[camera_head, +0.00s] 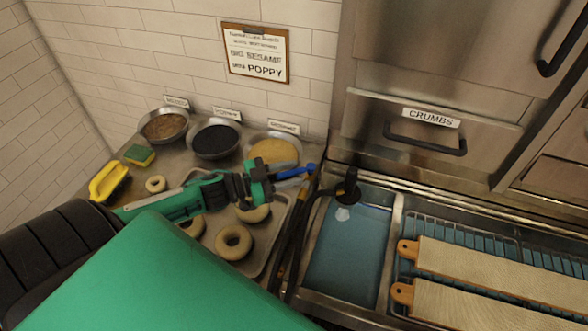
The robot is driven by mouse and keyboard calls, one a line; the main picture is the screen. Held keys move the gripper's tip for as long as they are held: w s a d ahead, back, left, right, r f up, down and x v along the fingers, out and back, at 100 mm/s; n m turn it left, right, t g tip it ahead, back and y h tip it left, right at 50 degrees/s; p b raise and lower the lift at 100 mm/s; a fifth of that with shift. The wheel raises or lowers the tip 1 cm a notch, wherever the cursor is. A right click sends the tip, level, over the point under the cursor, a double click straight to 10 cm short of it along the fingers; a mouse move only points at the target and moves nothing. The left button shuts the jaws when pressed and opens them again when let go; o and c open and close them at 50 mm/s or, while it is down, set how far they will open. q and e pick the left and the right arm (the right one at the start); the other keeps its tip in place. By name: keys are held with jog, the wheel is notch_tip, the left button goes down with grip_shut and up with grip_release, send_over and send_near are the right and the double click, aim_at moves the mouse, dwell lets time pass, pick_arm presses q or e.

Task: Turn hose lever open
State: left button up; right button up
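My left gripper (264,181), green and black, reaches in from the left over the bagel tray. Its fingertips are right beside a bright blue handle-like piece (293,172) that looks like the hose lever. I cannot tell whether the fingers touch it, or whether they are apart or closed. A dark hose (290,245) runs down below the blue piece. A black spray head (347,188) stands to its right over the blue water basin (345,255). My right gripper is not in view.
Several bagels lie on a metal tray (262,262) under my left arm. Topping bowls (215,139) stand along the back wall, with a yellow brush (107,182) and sponge (139,155) at left. Wooden boards (495,270) lie on a rack at right, below the crumbs drawer (420,150).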

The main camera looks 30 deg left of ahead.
pick_arm(q)
jog(key=shift+x, duration=0.8)
jog(key=shift+c, duration=0.5)
grip_shut()
